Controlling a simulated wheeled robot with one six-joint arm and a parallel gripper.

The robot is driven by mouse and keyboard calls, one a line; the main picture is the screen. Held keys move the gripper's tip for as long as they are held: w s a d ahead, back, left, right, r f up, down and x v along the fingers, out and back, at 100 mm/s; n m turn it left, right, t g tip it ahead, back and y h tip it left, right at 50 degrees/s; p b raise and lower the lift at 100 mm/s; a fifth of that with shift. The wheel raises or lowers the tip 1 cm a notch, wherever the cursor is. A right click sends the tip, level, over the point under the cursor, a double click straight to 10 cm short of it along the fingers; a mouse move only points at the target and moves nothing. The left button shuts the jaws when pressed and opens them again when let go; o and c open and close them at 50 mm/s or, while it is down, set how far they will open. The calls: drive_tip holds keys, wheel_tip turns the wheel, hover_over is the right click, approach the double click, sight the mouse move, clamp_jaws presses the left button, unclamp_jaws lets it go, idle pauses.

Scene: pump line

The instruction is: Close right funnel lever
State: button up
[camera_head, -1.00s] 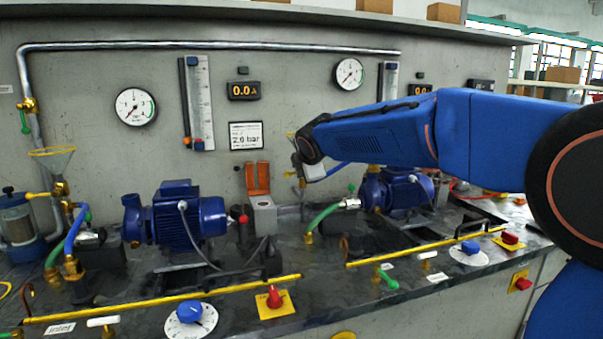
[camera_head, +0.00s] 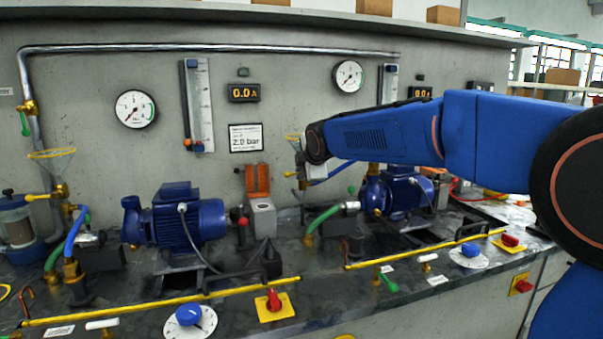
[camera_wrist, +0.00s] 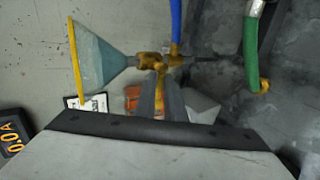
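The right funnel (camera_wrist: 100,55) is a pale translucent cone with a yellow rim, at the left of the wrist view. Its brass valve (camera_wrist: 150,61) is just right of the cone. The yellow lever (camera_wrist: 158,92) runs from the valve toward the camera, between the two grey fingers of my gripper (camera_wrist: 160,80). The fingers are close together around the lever; whether they press on it is unclear. In the head view my gripper (camera_head: 302,172) is at the right funnel (camera_head: 293,137), partly covering it, and the lever is not clear there.
A blue hose (camera_wrist: 175,25) and a green hose (camera_wrist: 250,45) run near the valve. The right blue pump (camera_head: 400,190) stands under my arm. The left funnel (camera_head: 52,155) with its own yellow lever (camera_head: 40,196) is far left. A yellow rail (camera_head: 415,250) lines the front.

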drive_tip(key=shift+o, duration=1.4)
drive_tip(key=shift+s+r, duration=0.1)
drive_tip(key=v, duration=1.7)
drive_tip(key=shift+s+d, duration=0.1)
